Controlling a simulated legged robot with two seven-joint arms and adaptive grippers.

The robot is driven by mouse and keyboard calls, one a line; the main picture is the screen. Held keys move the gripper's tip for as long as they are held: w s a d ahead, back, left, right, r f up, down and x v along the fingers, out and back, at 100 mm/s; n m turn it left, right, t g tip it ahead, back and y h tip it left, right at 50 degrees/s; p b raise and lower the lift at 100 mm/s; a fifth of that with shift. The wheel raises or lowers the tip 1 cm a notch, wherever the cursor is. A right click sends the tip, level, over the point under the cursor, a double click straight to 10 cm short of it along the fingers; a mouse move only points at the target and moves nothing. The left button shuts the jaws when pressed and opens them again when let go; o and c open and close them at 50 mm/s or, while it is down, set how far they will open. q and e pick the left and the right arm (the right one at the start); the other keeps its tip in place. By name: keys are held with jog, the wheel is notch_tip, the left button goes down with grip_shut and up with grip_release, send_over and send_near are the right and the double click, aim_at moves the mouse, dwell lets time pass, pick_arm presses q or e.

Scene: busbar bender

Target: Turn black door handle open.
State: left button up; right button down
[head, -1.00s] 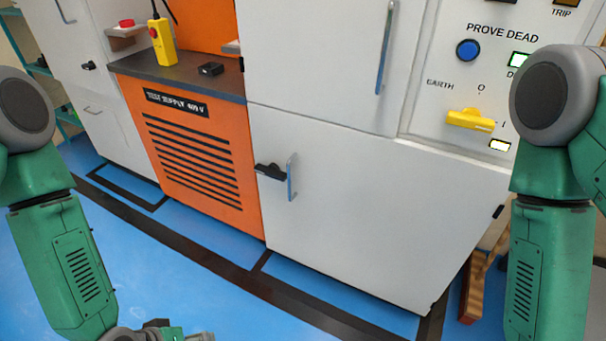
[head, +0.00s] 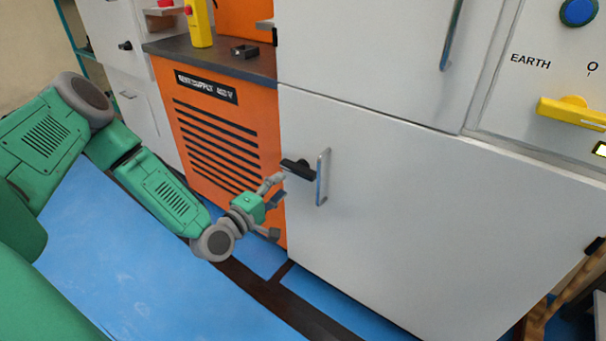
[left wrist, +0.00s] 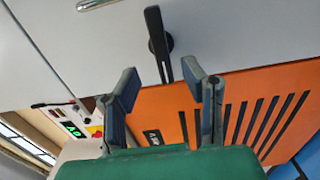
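The black door handle (head: 297,168) sits on the lower white cabinet door (head: 400,220), near its left edge, beside a vertical metal pull bar (head: 322,177). My left gripper (head: 278,208) is just below and left of the handle in the head view. In the left wrist view the black handle (left wrist: 157,40) lies ahead, and its free end points toward the space between the fingers. My left gripper (left wrist: 165,95) has its two fingers spread apart with nothing between them. It appears apart from the handle. My right gripper is not in view.
The orange test supply unit (head: 222,150) with dark slots adjoins the door's left side. A yellow box (head: 200,25) and a small black block (head: 244,51) are on its top. A yellow rotary knob (head: 572,111) is on the right panel. Blue floor (head: 150,270) lies clear in front.

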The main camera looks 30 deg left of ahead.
aim_at(294, 173)
pick_arm(q)
jog(key=w, duration=0.2)
jog(key=w+b, duration=0.1)
jog(key=w, duration=0.2)
jog(key=w+b, duration=0.1)
jog(key=w, duration=0.1)
jog(key=shift+w+f, duration=0.25)
jog(key=shift+w+d+r, duration=0.15)
jog(key=shift+w+d, duration=0.05)
jog(key=shift+w, duration=0.3)
jog(key=shift+a, duration=0.1)
jog(key=c, duration=0.8)
